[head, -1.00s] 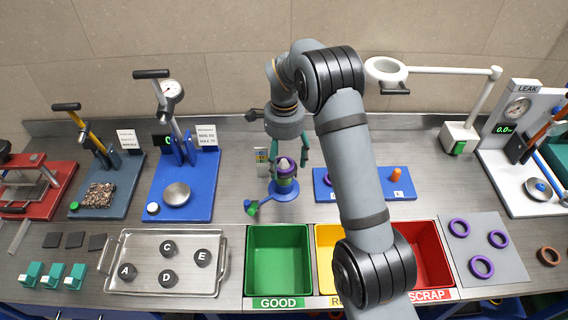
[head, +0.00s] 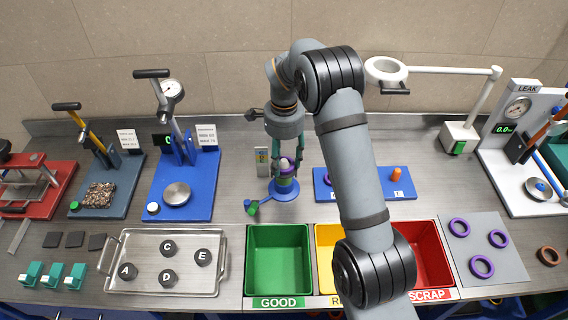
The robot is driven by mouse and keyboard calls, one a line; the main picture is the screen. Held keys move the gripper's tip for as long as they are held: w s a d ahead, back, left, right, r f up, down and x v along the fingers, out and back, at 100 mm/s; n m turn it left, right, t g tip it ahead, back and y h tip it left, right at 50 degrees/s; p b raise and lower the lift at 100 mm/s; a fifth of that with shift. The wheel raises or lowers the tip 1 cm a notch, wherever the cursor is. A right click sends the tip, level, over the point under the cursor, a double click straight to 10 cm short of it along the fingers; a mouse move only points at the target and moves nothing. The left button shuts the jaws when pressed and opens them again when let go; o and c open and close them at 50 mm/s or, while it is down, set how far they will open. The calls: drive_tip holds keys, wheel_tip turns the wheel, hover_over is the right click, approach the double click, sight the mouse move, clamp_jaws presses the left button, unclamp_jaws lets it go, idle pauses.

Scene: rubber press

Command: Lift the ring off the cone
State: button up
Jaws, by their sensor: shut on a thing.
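The cone (head: 285,164) stands on a round blue base (head: 285,194) at the middle of the bench, its pale tip showing between my fingers. A purple ring (head: 287,172) sits around the upper part of the cone. My gripper (head: 287,165) points down over the cone from behind. Its teal fingers are shut on the purple ring, one at each side. The exact contact between fingertips and ring is too small to see clearly.
A blue plate (head: 402,186) with a ring and an orange plug lies to the right. Green (head: 279,230), yellow and red bins stand in front. A small gauge card (head: 262,161) stands left of the cone. Three purple rings lie on a grey mat (head: 462,270).

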drive_tip(key=shift+r, duration=0.15)
drive_tip(key=shift+w+r, duration=0.1)
drive_tip(key=shift+r, duration=0.2)
drive_tip(key=r+b, duration=0.1)
drive_tip(key=d+r, duration=0.1)
drive_tip(key=r, duration=0.1)
drive_tip(key=shift+w+r+b, duration=0.1)
drive_tip(key=shift+r+b, duration=0.2)
drive_tip(key=shift+b, duration=0.05)
drive_tip(key=w+d+r+b, duration=0.1)
drive_tip(key=d+r, duration=0.5)
drive_tip(key=d, duration=0.4)
drive_tip(key=shift+d+r, duration=0.25)
drive_tip(key=shift+d, duration=0.05)
drive_tip(key=shift+w, duration=0.1)
